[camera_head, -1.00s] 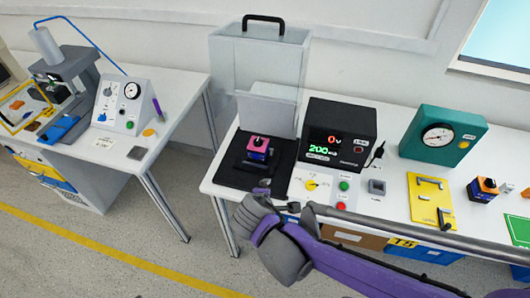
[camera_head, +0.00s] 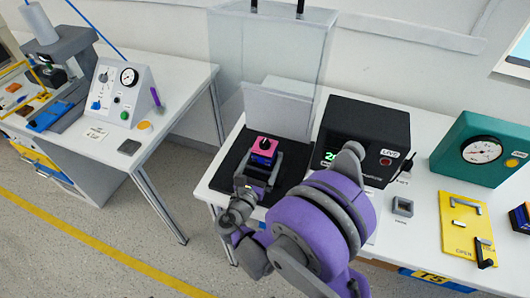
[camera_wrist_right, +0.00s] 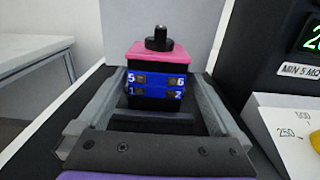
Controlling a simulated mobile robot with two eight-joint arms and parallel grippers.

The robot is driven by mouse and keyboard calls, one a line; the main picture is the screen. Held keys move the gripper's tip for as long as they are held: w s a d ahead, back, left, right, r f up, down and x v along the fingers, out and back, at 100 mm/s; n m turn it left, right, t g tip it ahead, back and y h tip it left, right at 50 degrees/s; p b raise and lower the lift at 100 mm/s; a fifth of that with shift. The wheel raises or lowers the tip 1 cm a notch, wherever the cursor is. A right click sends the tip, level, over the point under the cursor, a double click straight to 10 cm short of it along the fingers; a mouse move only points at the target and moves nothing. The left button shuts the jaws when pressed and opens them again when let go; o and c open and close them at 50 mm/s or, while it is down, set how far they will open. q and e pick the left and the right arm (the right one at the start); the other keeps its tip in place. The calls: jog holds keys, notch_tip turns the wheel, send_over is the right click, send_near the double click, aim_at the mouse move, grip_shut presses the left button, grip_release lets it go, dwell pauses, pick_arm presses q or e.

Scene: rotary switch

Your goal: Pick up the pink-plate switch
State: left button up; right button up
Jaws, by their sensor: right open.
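The pink-plate switch (camera_head: 264,149) stands upright on a black base in the head view, in front of a grey upright panel. In the right wrist view the switch (camera_wrist_right: 154,68) has a black knob on top, a pink plate and a blue body with the numbers 5, 6, 1 and 2. My right gripper (camera_head: 260,170) is open, with its fingers reaching along both sides of the switch. In the right wrist view the open gripper (camera_wrist_right: 152,98) shows a finger on each side, with gaps to the switch. My left gripper is not in view.
A clear guard (camera_head: 270,50) rises behind the switch. A black meter box (camera_head: 365,135) with green digits stands close on the right. A yellow plate (camera_head: 467,228) and a teal gauge box (camera_head: 485,150) are farther right. Another bench (camera_head: 180,85) is at the left.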

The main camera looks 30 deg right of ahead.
jog(key=shift+r+p+x, duration=0.15)
jog(key=shift+p+x, duration=0.05)
jog(key=shift+x, duration=1.25)
jog(key=shift+r+p+x, duration=0.15)
jog(key=shift+x, duration=1.3)
jog(key=shift+w+a, duration=0.15)
jog(key=shift+w, duration=0.05)
jog(key=shift+c, duration=0.2)
